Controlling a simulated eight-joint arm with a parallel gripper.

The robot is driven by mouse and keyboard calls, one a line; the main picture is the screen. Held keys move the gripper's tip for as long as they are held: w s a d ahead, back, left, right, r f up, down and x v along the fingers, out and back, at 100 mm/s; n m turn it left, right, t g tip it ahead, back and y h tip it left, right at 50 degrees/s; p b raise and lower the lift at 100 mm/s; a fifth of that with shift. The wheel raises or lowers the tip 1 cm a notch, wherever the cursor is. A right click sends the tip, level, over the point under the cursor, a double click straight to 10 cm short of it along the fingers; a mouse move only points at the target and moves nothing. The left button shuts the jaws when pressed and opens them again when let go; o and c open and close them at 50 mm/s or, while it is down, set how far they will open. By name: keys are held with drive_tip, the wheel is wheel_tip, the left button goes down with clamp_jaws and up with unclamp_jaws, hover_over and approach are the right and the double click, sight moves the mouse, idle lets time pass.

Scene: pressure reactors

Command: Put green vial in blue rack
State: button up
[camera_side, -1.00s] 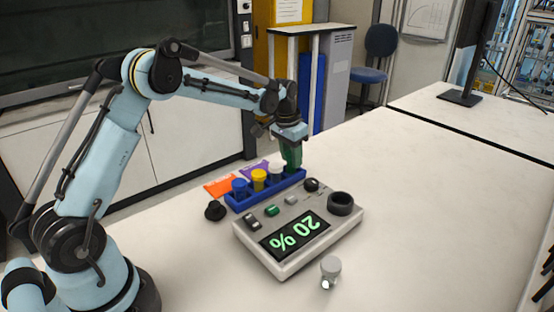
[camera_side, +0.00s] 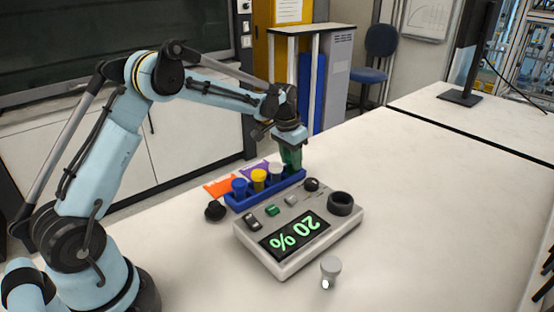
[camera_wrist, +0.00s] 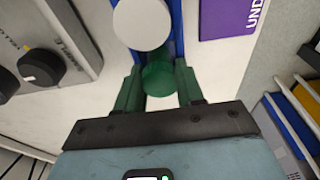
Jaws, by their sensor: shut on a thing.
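My gripper (camera_side: 291,158) is shut on the green vial, above the right end of the blue rack (camera_side: 236,207). In the wrist view the green vial (camera_wrist: 158,78) sits between the two green fingers of my gripper (camera_wrist: 160,88), beside a white-capped vial (camera_wrist: 141,22). In the side view the green fingers hide the vial. The blue rack holds a blue vial (camera_side: 240,187), a yellow vial (camera_side: 259,179) and a white vial (camera_side: 276,172) to the left of my gripper. I cannot tell how deep the green vial sits.
A grey device (camera_side: 258,252) with a "20 %" display stands right in front of the rack. A small clear vial with a grey cap (camera_side: 330,268) stands before it. Orange (camera_side: 220,186) and purple cards lie behind.

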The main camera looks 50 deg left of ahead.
drive_tip(key=o, duration=1.6)
drive_tip(key=shift+f, duration=0.1)
drive_tip(key=shift+r, duration=3.55)
